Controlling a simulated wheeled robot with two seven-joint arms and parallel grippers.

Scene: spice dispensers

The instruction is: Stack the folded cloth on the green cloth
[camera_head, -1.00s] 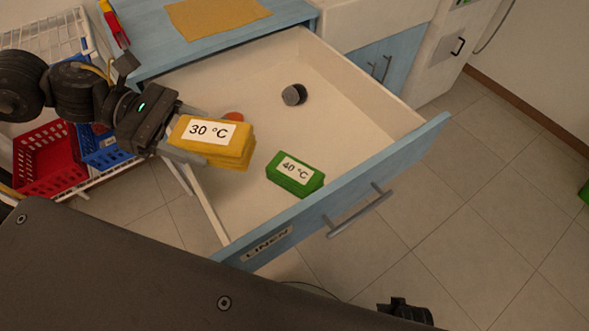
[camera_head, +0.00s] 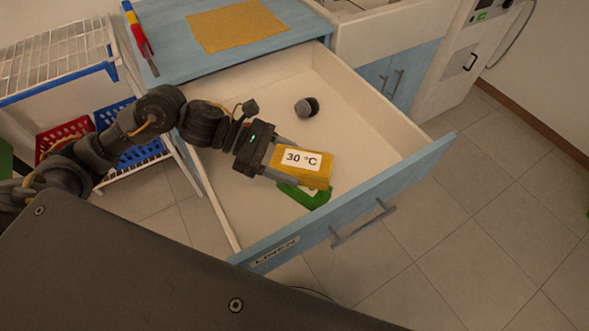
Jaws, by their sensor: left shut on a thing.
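A yellow folded cloth (camera_head: 304,173) with a "30 °C" label is held by my left gripper (camera_head: 285,165), which is shut on it. The green cloth (camera_head: 308,198) lies in the open drawer (camera_head: 237,200), mostly hidden beneath the yellow cloth in this view. Only its front and left edges show. I cannot tell whether the two cloths touch. My right gripper is not in view.
A dark round object (camera_head: 307,107) lies in the back of the drawer. An orange cloth (camera_head: 238,25) lies on the blue tabletop above. Red (camera_head: 65,135) and blue baskets stand left. The drawer front (camera_head: 350,205) has a "LINEN" label and a handle.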

